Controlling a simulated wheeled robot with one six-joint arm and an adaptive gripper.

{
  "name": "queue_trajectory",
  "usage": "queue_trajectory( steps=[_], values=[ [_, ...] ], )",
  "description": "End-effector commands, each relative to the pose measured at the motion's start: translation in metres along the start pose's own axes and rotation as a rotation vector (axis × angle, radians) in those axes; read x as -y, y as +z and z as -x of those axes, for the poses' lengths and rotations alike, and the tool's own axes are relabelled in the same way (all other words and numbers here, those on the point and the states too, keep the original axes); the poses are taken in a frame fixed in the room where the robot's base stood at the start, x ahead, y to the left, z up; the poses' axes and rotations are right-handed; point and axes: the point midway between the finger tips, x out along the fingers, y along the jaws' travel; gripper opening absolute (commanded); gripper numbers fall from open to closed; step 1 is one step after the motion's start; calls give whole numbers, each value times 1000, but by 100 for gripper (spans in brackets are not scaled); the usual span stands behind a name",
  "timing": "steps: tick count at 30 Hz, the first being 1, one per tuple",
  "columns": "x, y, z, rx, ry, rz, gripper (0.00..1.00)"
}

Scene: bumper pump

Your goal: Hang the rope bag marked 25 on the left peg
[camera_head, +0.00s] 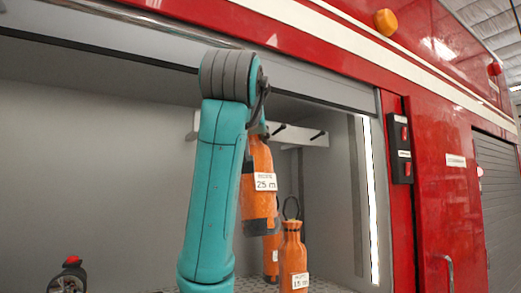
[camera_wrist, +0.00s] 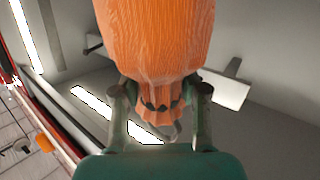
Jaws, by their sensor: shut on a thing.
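The orange rope bag marked 25 m (camera_head: 258,190) hangs upright in the air inside the open locker. Its neck is between the fingers of my gripper (camera_wrist: 160,105), which is shut on it, and the orange bag (camera_wrist: 155,40) fills the upper middle of the wrist view.
A second orange bag marked 15 m (camera_head: 293,260), with a black loop on top, stands on the locker floor. Another orange bag (camera_head: 271,255) shows partly behind the held one. A red-and-black item (camera_head: 70,275) is at the lower left. A lit strip (camera_head: 370,200) lines the right opening.

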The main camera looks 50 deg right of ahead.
Motion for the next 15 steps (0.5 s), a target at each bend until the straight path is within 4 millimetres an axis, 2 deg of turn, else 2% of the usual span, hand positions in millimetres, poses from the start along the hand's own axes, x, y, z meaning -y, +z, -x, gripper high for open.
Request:
queue_trajectory(
  steps=[4, 15],
  values=[
    [2, -1, 1, 1, -3, 1, 0],
    [10, -3, -13, 0, -1, 0, 0]
  ],
)
